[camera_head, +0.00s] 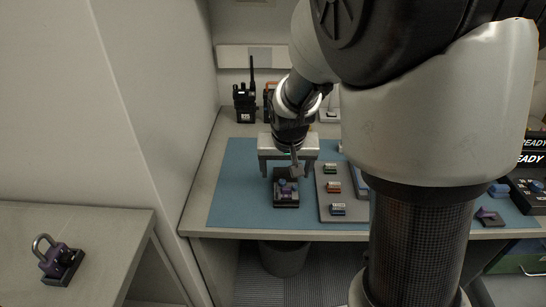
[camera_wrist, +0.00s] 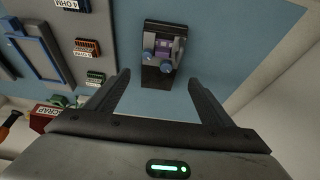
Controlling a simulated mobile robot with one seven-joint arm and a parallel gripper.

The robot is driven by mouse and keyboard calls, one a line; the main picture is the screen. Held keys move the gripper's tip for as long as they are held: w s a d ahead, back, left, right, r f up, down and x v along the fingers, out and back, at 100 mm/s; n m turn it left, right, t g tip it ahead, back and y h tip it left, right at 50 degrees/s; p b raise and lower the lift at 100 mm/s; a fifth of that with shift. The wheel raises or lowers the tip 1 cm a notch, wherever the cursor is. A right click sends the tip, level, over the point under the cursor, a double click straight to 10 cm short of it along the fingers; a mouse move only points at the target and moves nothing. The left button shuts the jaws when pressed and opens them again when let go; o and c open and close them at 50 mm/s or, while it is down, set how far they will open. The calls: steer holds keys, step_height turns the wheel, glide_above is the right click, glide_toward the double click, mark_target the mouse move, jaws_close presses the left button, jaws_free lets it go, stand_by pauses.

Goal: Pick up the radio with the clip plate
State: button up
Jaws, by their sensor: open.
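A small dark block with a purple body and blue-grey knobs (camera_head: 286,190) sits on the blue mat below my gripper (camera_head: 289,170). In the wrist view the block (camera_wrist: 162,50) lies beyond the fingertips, roughly centred between them. My gripper (camera_wrist: 160,82) is open and empty, with the block apart from both fingers. A black handheld radio (camera_head: 245,102) with a tall antenna stands upright at the back left of the bench. Something orange-edged (camera_head: 269,92) beside it is partly hidden by my arm. I cannot see a clip plate clearly on any of them.
A grey tray (camera_head: 322,203) with several small labelled parts lies right of the block. A purple piece with a metal ring (camera_head: 60,262) sits on the left side table. Another purple piece (camera_head: 488,216) lies at the right. The mat's left part (camera_head: 238,185) is clear.

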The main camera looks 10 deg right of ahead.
mark_target(285, 178)
steer(key=b+x, duration=0.2)
steer(key=x, duration=0.3)
steer(key=shift+w+d, duration=0.15)
steer(key=shift+w, duration=0.1)
steer(key=c, duration=1.4)
